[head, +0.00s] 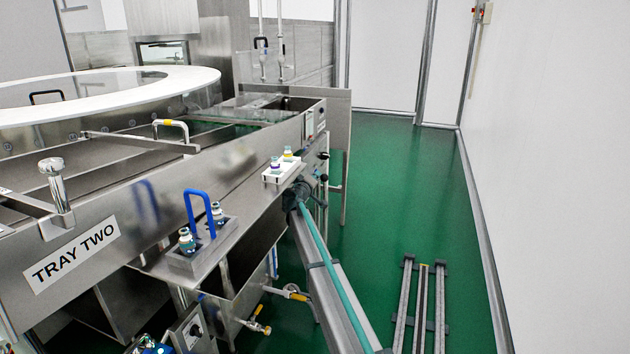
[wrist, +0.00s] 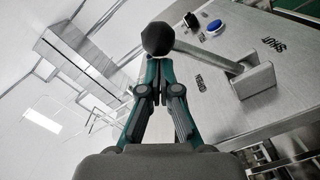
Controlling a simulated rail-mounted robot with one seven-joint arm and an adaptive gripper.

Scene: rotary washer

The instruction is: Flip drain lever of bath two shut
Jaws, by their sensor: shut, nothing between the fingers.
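In the wrist view a drain lever with a black knob (wrist: 158,39) and a metal arm (wrist: 208,56) comes out of a grey block (wrist: 252,80) on a steel panel. An OPEN label (wrist: 199,84) is left of the block and a SHUT label (wrist: 273,45) is above it; the arm points up and left. My gripper (wrist: 158,64) is shut and empty, its tips right at the knob; I cannot tell whether they touch. In the head view my wrist (head: 298,192) is beside the washer's side, and its fingers are not clear.
A blue button (wrist: 213,27) is on the same panel. In the head view a steel tank marked TRAY TWO (head: 75,256) fills the left. Bottles stand in a white holder (head: 283,171) and near a blue handle (head: 200,210).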

